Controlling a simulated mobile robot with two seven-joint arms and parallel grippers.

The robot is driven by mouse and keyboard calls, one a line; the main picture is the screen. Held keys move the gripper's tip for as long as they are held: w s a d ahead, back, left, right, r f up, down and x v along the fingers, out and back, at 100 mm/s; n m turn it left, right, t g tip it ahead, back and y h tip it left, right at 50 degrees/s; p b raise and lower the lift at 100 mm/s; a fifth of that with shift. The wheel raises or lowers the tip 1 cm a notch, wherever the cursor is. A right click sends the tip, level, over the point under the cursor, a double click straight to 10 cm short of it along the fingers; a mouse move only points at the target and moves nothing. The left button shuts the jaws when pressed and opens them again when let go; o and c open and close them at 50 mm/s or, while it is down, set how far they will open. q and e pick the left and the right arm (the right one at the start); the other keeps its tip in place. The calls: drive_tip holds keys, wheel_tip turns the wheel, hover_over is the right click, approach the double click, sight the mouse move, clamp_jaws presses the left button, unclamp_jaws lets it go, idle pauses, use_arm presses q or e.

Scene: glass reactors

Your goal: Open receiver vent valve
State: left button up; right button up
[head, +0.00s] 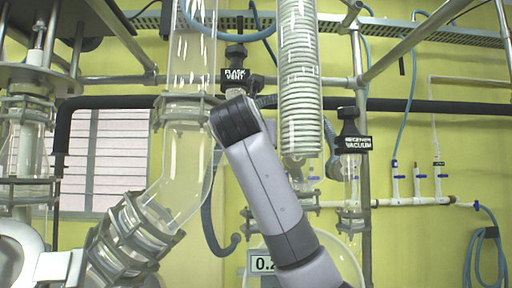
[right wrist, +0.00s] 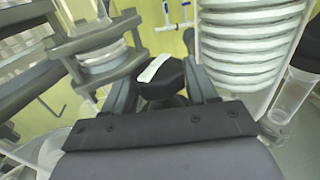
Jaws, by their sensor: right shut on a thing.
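My right arm reaches up through the middle of the head view, and its wrist hides the gripper and what it holds there. In the right wrist view my right gripper (right wrist: 163,78) is shut on a black valve knob (right wrist: 163,84), a finger on each side. The knob has a pale strip on top whose writing I cannot read. In the head view a black valve labelled FLASK VENT (head: 236,76) stands just above my wrist. A black valve labelled RECEIVER VACUUM (head: 353,143) stands to the right. No receiver vent label is readable. My left gripper is not in view.
A coiled glass condenser (head: 299,80) hangs right of my wrist and also shows close by in the right wrist view (right wrist: 250,45). A wide glass tube (head: 188,140) runs down at the left. Metal rails and a dark pipe (head: 420,106) cross behind.

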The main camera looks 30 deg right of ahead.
drive_tip(key=shift+s+n+t+y, duration=0.1)
drive_tip(key=shift+n+t+y, duration=0.8)
drive_tip(key=shift+y, duration=0.2)
drive_tip(key=shift+d+n+t+y, duration=0.1)
drive_tip(key=shift+n+t+y, duration=0.7)
drive_tip(key=shift+y, duration=0.4)
drive_tip(key=shift+n+t+y+p, duration=0.6)
drive_tip(key=shift+n+y, duration=1.2)
drive_tip(key=shift+y, duration=0.7)
drive_tip(key=o, duration=0.7)
drive_tip(key=shift+c, duration=0.2)
